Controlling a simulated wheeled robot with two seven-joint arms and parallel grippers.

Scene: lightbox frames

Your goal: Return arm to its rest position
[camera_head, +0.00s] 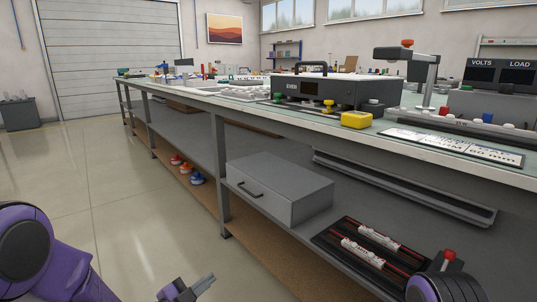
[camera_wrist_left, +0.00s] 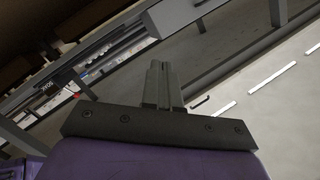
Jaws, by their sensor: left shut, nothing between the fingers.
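My left gripper (camera_head: 203,284) shows at the bottom of the head view, low over the floor and left of the workbench. Its fingers are together and hold nothing. My purple left arm (camera_head: 45,255) comes in at the lower left. A purple part of mine shows at the lower right, but my right gripper is not in view.
A long workbench (camera_head: 300,118) runs along the right, with a black device (camera_head: 318,90) and a yellow box (camera_head: 356,120) on top. Its lower shelf holds a grey drawer box (camera_head: 290,195) and a dark tray (camera_head: 345,262). The floor (camera_head: 130,215) left of the bench is clear.

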